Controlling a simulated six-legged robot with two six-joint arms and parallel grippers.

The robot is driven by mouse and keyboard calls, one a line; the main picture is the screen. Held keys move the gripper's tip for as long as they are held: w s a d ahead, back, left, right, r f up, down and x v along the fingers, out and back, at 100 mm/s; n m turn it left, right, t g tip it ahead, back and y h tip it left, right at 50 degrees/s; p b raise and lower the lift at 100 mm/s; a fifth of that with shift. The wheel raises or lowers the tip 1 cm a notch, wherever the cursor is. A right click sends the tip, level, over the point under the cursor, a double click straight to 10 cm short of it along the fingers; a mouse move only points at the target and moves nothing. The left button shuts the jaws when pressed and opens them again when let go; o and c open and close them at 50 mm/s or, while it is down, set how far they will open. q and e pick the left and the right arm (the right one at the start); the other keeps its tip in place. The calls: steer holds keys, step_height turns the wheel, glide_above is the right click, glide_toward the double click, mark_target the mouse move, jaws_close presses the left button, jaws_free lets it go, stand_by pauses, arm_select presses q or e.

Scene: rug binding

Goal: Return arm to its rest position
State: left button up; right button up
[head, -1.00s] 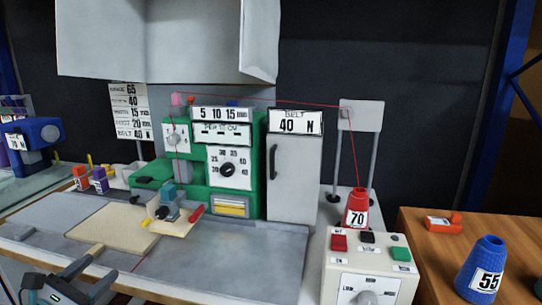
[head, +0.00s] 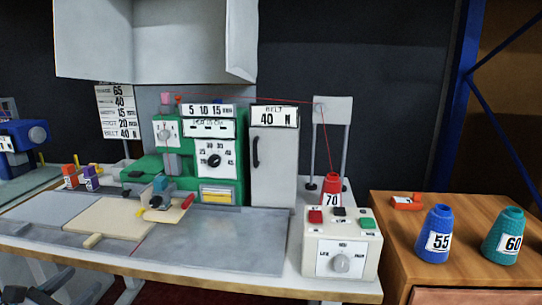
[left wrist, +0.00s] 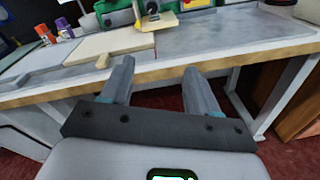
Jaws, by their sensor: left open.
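My left gripper (left wrist: 158,85) is open and empty in the left wrist view, its two grey fingers spread in front of the table's front edge. Nothing is between the fingers. In the head view only dark parts of my left arm show at the bottom left corner. The green binding machine (head: 208,160) stands at the back of the table (head: 210,245). A tan board (head: 112,216) lies on the table in front of it. My right gripper is not in either view.
A control box (head: 342,245) with buttons and a dial sits at the table's right end, near a red cone (head: 331,187) marked 70. A wooden cabinet (head: 460,270) at the right carries blue (head: 436,225) and teal (head: 504,225) cones. Red floor (left wrist: 180,100) shows below the table.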

arm_select(q)
steer(key=s+d+f+m+g+h, duration=0.2)
steer(key=d+f+m+g, duration=0.25)
steer(key=d+f, duration=0.4)
steer(key=s+d+f+m+g+h, duration=0.25)
steer(key=d+f+g, duration=0.3)
steer(key=f, duration=0.65)
steer(key=s+d+f+m+g+y, duration=0.1)
steer(key=s+d+f+m+g, duration=0.2)
steer(key=s+d+f+m, duration=0.6)
steer(key=s+d+f+m+g+y, duration=0.2)
steer(key=s+d+f+m+g, duration=0.25)
steer(key=s+f+m, duration=0.45)
step_height(320, 180, up, 19)
steer(key=w+d+m+t+p, duration=0.1)
steer(key=w+d+m+p, duration=0.1)
steer(key=p, duration=1.8)
steer(key=shift+r+m+p, duration=0.15)
steer(key=shift+m+p, duration=0.15)
steer(key=shift+m, duration=0.4)
